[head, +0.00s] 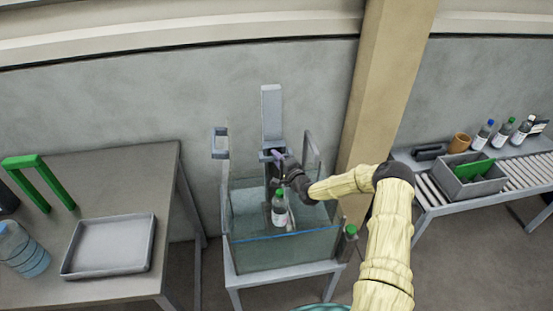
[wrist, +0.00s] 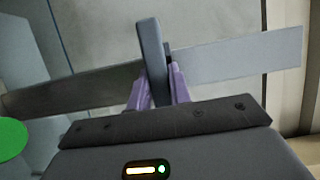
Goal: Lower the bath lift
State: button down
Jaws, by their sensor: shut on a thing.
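The bath (head: 290,248) is a clear glass tank on a grey stand, with a blue line near its front rim. The bath lift's tall grey column (head: 271,112) rises at its back and also shows in the wrist view (wrist: 235,58). My gripper (head: 277,156) is at the column, above the tank. In the wrist view its purple fingers (wrist: 158,88) are shut on a dark grey bar (wrist: 151,50), apparently the lift's handle. A white-labelled bottle (head: 279,212) is upright within the tank's outline, below my wrist; what bears it is hard to see.
A table at left holds a grey tray (head: 108,246), a green frame (head: 40,182) and a blue bottle (head: 22,250). A green-capped bottle (head: 348,243) is right of the tank. A roller conveyor (head: 530,170) with a grey crate (head: 472,186) and several bottles is at right. A beige pillar (head: 385,90) stands behind my arm.

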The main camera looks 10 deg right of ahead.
jog(key=shift+f+b, duration=2)
jog(key=shift+f, duration=0.2)
jog(key=c, duration=1.3)
grip_release()
jog(key=shift+r, duration=0.1)
jog(key=shift+s, duration=0.15)
jog(key=b+v, duration=0.3)
jog(key=v, duration=1.4)
jog(key=shift+s, duration=0.1)
